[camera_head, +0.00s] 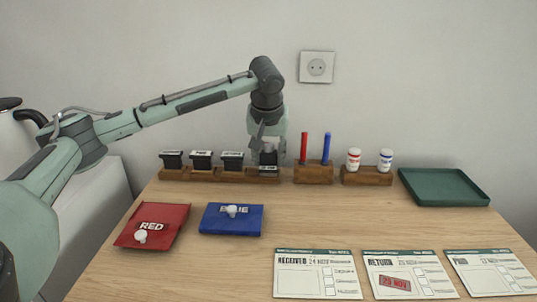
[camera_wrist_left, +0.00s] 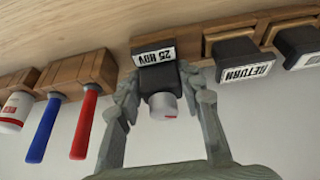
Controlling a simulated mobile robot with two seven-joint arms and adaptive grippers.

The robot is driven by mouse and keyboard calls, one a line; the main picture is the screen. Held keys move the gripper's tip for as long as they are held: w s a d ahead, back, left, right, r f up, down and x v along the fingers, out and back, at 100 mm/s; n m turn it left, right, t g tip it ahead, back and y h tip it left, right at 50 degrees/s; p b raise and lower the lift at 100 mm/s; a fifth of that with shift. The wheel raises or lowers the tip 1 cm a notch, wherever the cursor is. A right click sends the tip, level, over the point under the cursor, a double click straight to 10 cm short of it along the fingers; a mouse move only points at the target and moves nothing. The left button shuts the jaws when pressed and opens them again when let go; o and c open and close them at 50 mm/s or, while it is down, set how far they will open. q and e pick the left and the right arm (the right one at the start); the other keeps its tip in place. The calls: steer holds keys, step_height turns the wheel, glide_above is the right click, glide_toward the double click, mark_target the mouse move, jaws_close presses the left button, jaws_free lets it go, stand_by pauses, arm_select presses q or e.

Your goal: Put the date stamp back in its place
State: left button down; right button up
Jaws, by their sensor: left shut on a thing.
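The date stamp (camera_wrist_left: 160,78) is black with a light grey knob and a "25 NOV" label in the left wrist view. My left gripper (camera_wrist_left: 163,92) is shut on it, one finger on each side. In the head view my left gripper (camera_head: 268,145) points down over the right end of the wooden stamp rack (camera_head: 203,175), and the date stamp (camera_head: 268,169) shows between its fingers. The stamp is upright at the rack's right-end place. I cannot tell whether it rests fully in it. My right gripper is not in view.
Several other black stamps stand in the rack, one being the RETURN stamp (camera_head: 232,161). To the right are a pen holder (camera_head: 313,175), a bottle holder (camera_head: 366,178) and a green tray (camera_head: 443,187). Red (camera_head: 153,224) and blue (camera_head: 231,219) pads and paper cards (camera_head: 317,273) lie in front.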

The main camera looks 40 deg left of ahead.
arm_select(q)
steer(key=shift+f, duration=0.25)
stand_by(0.3)
steer(key=c, duration=1.2)
jaws_free()
steer(key=shift+p+v, duration=0.8)
steer(key=shift+v, duration=0.7)
steer(key=shift+r, duration=0.2)
steer(key=shift+v, duration=0.9)
steer(key=o, duration=0.6)
